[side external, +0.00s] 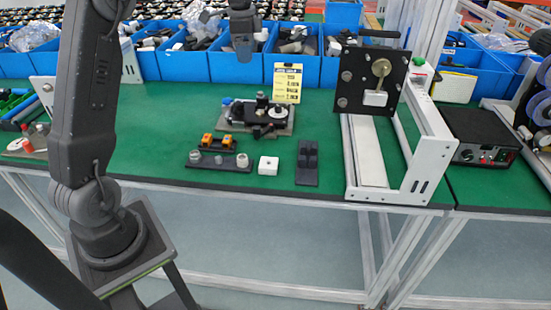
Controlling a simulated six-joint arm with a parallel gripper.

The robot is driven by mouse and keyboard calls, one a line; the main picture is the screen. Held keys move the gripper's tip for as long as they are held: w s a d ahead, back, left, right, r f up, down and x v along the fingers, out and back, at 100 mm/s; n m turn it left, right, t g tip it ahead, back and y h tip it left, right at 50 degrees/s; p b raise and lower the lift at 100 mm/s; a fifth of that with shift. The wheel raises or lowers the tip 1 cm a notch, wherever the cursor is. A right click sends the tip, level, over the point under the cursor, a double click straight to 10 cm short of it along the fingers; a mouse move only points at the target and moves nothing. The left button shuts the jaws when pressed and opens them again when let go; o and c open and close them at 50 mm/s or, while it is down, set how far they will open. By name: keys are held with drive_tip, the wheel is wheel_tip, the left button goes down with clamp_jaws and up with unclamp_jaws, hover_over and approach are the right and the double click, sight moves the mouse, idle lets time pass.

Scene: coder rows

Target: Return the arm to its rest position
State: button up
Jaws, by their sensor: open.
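My gripper (243,56) hangs down at the top middle of the side view, in front of the blue bins. It is small and dark here. It is open, and I see nothing held in it. It is above and behind the parts on the green table (150,130), apart from them. My dark arm stands at the left on its pedestal and leaves the top of the picture, so its upper links are hidden.
On the table are a black fixture (262,115), a yellow card (287,82), a holder with orange parts (218,158), a white block (268,166) and a black block (307,162). A white-framed press (372,80) stands right. Blue bins (185,66) line the back.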

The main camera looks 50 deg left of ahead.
drive_tip(key=s+d+r+n+t, duration=0.1)
drive_tip(key=s+d+r+n, duration=0.1)
drive_tip(key=s+d, duration=0.55)
drive_tip(key=s+d+r+n+t, duration=0.25)
drive_tip(key=s+d, duration=0.25)
drive_tip(key=d, duration=0.5)
drive_tip(key=s+d+f+n, duration=0.1)
drive_tip(key=s+d+f, duration=0.1)
drive_tip(key=s, duration=0.2)
drive_tip(key=s+d+f+n, duration=0.1)
drive_tip(key=s+d+f, duration=0.1)
drive_tip(key=s, duration=0.3)
drive_tip(key=s+d+f+n+t, duration=0.1)
drive_tip(key=s+d, duration=0.2)
drive_tip(key=s, duration=0.1)
drive_tip(key=shift+s+f+h, duration=0.25)
drive_tip(key=shift+f+h, duration=0.05)
drive_tip(key=shift+f, duration=0.1)
